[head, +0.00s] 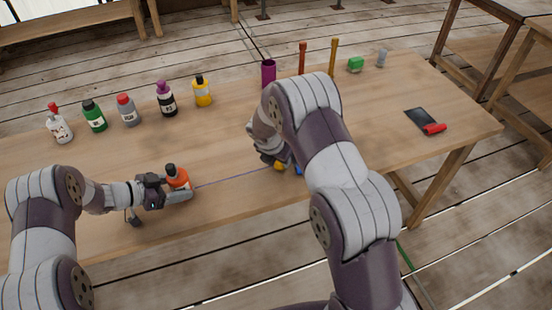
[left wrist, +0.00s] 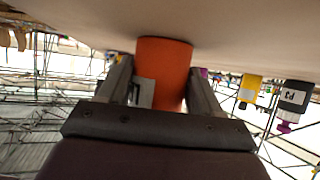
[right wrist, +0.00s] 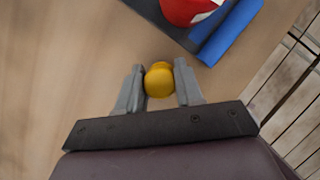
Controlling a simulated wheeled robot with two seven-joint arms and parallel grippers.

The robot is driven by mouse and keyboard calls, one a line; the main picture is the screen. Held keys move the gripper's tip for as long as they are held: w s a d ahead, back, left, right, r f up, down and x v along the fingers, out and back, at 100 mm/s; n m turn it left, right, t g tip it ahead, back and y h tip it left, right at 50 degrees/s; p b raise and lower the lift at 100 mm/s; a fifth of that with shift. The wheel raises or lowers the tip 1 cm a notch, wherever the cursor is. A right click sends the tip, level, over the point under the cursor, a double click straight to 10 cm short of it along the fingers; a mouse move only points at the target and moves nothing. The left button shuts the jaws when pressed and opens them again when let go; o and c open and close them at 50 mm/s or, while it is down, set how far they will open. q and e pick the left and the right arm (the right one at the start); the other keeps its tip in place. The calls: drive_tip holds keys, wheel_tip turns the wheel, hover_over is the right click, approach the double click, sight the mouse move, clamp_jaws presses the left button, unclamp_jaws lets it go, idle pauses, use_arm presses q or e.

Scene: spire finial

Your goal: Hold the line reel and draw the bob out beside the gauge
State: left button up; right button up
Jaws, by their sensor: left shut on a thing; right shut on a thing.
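My left gripper (head: 178,190) is shut on the orange line reel (head: 178,178), a bottle-shaped thing with a dark top, upright at the table's near left. The reel also fills the jaws in the left wrist view (left wrist: 165,72). My right gripper (right wrist: 158,80) is shut on the yellow bob (right wrist: 158,80), a small rounded piece. The bob shows partly below my right arm in the head view (head: 280,167). A thin bluish line (head: 240,178) runs straight from the reel to the bob. Beside the bob is a dark plate with a blue roll (right wrist: 227,33), possibly the gauge, mostly hidden in the head view.
A red and white thing (right wrist: 190,8) sits by the blue roll. Several bottles (head: 125,110) stand at the back left.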

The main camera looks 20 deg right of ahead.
idle(0.6)
drive_tip(key=shift+a+f, duration=0.2)
drive_tip(key=shift+a, duration=0.4)
drive_tip(key=shift+f, duration=0.4)
idle(0.4)
drive_tip(key=o, duration=1.1)
